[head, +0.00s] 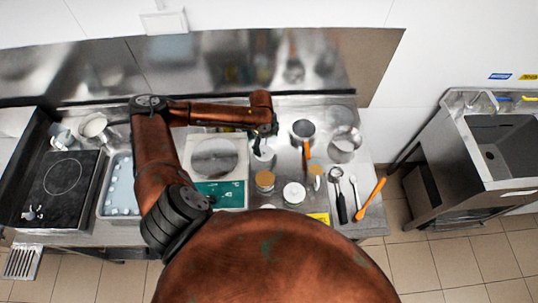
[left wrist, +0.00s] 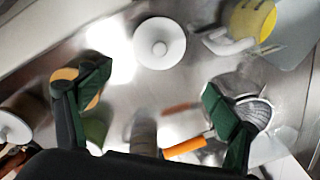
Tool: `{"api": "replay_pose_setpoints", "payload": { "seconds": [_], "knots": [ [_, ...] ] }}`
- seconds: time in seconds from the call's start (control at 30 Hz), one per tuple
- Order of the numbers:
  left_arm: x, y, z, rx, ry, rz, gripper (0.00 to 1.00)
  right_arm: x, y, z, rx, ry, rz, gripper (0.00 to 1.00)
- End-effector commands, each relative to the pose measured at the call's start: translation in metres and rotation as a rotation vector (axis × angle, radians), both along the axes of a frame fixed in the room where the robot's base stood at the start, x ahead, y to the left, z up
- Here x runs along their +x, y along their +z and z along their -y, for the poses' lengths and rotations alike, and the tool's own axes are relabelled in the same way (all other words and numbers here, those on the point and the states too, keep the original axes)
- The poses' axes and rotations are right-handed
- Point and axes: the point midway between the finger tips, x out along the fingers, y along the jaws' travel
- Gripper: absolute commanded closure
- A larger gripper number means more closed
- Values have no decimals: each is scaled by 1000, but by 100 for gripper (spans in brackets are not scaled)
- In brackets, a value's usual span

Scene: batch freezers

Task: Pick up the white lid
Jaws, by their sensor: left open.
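A round white lid (left wrist: 160,43) with a small central knob shows in the left wrist view, beyond the fingertips and apart from them. Another white knobbed lid (left wrist: 14,128) is at that view's left edge. In the head view, a white-lidded jar (head: 294,194) stands on the steel counter, and a whitish round item (head: 263,158) sits just below my left gripper (head: 266,134). I cannot tell which of these match between views. My left gripper, also in the left wrist view (left wrist: 155,105), is open with nothing held between its dark green fingers. My right gripper is not in view.
Spoons and an orange spatula (head: 371,197) lie at the right end of the steel counter.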

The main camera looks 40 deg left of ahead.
Motion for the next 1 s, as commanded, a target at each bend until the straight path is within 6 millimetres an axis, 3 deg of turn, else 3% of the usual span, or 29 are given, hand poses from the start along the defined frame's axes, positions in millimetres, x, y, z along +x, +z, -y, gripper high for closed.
{"api": "replay_pose_setpoints", "payload": {
  "seconds": [0.17,0.73,1.0],
  "knots": [
    [-12,-1,-12,46,40,-61,17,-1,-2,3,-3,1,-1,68],
    [-4,-68,-18,46,39,-60,17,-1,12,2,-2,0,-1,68],
    [-4,-74,-18,46,38,-59,17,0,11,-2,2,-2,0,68]
  ]
}}
